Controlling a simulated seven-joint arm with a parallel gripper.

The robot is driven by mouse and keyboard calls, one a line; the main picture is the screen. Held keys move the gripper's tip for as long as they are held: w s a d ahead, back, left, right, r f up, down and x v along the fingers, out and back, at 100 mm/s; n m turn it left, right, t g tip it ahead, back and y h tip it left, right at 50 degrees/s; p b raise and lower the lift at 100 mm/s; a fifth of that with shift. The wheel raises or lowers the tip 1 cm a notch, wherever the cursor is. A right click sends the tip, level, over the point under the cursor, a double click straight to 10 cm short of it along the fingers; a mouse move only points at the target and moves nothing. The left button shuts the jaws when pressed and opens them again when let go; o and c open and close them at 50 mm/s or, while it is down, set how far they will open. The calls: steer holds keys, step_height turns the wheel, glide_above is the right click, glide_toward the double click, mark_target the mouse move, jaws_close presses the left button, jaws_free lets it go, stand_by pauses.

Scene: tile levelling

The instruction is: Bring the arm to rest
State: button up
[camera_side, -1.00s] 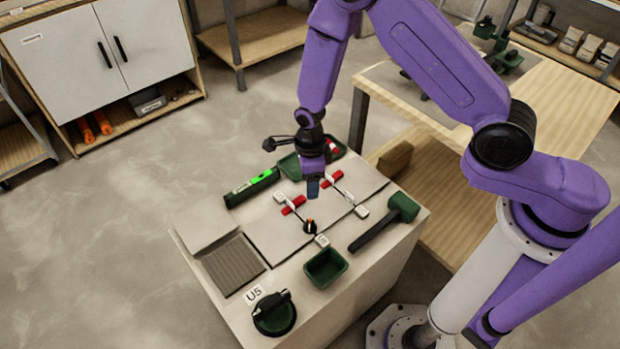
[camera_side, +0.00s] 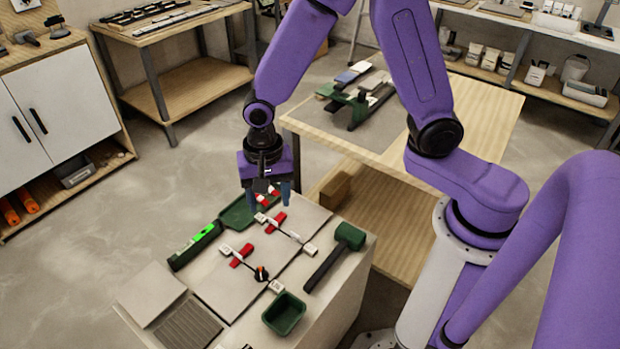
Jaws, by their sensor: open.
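My gripper (camera_side: 267,192) points down with its two bluish fingers apart and nothing between them. It hangs above the far part of the work block, over the tiles (camera_side: 300,218) and near a green tray (camera_side: 238,216). Red-and-white levelling pieces (camera_side: 275,222) sit along the tile joints, and another red one (camera_side: 242,255) lies nearer. A small black knob with an orange mark (camera_side: 261,273) stands at a joint. The fingers look clear of the tiles, though their exact height is hard to tell.
A green level (camera_side: 195,246) lies left of the tiles, a green-headed mallet (camera_side: 335,256) right. A green square bin (camera_side: 284,314) stands at the front. A wooden table (camera_side: 470,120) stands behind, a shelf unit (camera_side: 180,85) at the back left. Open floor lies left.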

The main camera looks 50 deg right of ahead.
steer(key=s+d+r+n, duration=0.5)
steer(key=s+n, duration=0.5)
steer(key=s+d+r+n, duration=0.6)
steer(key=s+n, duration=0.3)
steer(key=n, duration=0.1)
steer(key=shift+s+n, duration=0.3)
steer(key=shift+s, duration=0.05)
